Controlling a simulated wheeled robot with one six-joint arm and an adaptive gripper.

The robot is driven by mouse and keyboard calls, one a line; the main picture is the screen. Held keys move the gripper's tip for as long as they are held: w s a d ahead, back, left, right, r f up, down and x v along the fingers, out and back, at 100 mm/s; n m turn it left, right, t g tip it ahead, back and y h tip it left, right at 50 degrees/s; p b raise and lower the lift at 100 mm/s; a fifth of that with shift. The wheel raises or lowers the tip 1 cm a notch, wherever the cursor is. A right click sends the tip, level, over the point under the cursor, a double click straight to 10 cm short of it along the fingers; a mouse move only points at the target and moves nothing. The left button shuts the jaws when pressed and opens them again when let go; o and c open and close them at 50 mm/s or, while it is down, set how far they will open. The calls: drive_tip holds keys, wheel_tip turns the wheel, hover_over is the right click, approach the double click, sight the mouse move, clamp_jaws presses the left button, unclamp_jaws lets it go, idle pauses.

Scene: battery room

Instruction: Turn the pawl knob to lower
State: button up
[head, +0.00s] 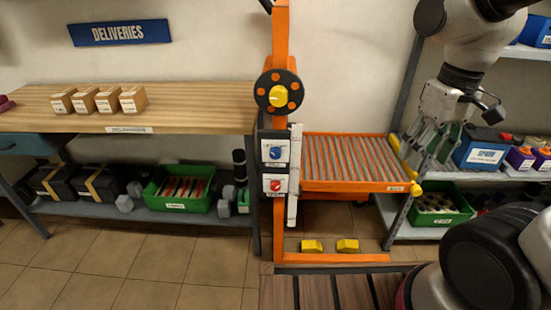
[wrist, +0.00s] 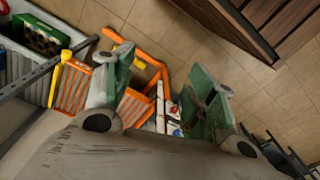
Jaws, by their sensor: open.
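An orange lift post carries two knobs on white plates: a blue knob (head: 275,153) above and a red knob (head: 275,185) below. Their lettering is too small to read, so I cannot tell which is the pawl knob. The wrist view shows the blue knob (wrist: 177,132) and red knob (wrist: 174,111) small, between my fingers. My gripper (head: 427,152) is open and empty, with green finger pads. It is well to the right of the knobs, in front of the right shelf and near the platform's right end. Its fingers also frame the wrist view (wrist: 160,78).
A black handwheel (head: 263,91) with a yellow hub sits above the knobs. An orange roller platform (head: 350,187) extends right from the post. A wooden workbench (head: 200,97) with small boxes stands left. A blue bin (head: 480,150) stands on the right shelf. Two yellow blocks (head: 312,246) lie low at the base.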

drive_tip(key=w+a+f+n+g+y, duration=0.1)
drive_tip(key=w+a+f, duration=0.2)
drive_tip(key=a+f, duration=0.85)
drive_tip(key=w+a+f+n, duration=0.1)
drive_tip(key=w+a+f, duration=0.1)
drive_tip(key=a+f, duration=1)
drive_tip(key=m+t+h, duration=0.2)
drive_tip(key=m+t, duration=0.1)
drive_tip(key=t, duration=1.6)
approach(276, 157)
drive_tip(key=w, duration=0.9)
drive_tip(key=shift+w+d+r, duration=0.1)
drive_tip(key=shift+w+r, duration=0.05)
drive_tip(key=shift+r, duration=0.05)
drive_tip(key=shift+c, duration=0.3)
